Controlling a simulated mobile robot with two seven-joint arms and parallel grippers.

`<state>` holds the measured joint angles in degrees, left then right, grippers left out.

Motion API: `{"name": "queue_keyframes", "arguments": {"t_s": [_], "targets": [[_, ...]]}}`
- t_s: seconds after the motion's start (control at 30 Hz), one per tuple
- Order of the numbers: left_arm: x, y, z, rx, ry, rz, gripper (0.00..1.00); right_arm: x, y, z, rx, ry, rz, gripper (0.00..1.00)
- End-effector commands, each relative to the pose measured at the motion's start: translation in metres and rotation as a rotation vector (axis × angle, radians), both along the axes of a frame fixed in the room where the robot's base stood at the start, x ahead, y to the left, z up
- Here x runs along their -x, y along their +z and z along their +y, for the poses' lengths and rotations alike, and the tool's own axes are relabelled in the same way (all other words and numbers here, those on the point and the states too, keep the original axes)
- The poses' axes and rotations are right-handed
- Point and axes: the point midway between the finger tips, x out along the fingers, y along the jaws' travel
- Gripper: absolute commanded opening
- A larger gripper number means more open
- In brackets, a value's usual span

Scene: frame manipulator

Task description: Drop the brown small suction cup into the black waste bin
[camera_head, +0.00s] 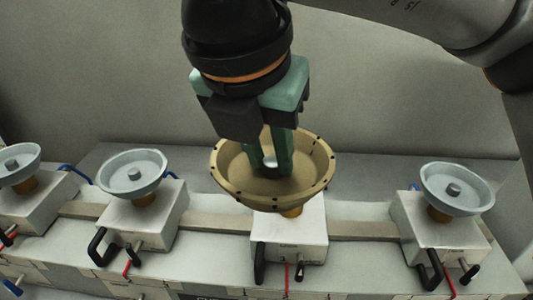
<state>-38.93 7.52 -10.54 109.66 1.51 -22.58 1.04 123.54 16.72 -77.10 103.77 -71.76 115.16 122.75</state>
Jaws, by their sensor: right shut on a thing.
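The brown suction cup (318,178) is a wide tan bowl with dark marks around its rim, in the middle of the head view. My right gripper (271,163) points down into the bowl, its green fingers shut on the cup's centre, which they mostly hide. The cup is over a white block (290,235), with a bit of orange stem showing below it. I cannot tell whether the cup still rests on that stem. The black waste bin is not in view. My left gripper is not in view.
Blue-grey cups sit on similar white blocks at left (132,172), far left (18,162) and right (457,187). The blocks have black handles and stand along a grey rail (362,229). A plain grey wall (90,70) is behind.

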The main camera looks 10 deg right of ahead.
Motion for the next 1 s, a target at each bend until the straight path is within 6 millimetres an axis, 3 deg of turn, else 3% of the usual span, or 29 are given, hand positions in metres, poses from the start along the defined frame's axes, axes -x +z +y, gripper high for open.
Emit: {"name": "queue_keyframes", "arguments": {"t_s": [0.53,1.0], "targets": [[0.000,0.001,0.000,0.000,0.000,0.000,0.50,0.000,0.027,0.000,-0.001,-0.001,-0.002,0.00],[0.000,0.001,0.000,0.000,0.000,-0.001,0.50,-0.002,0.025,-0.002,-0.001,0.043,0.001,0.00]]}}
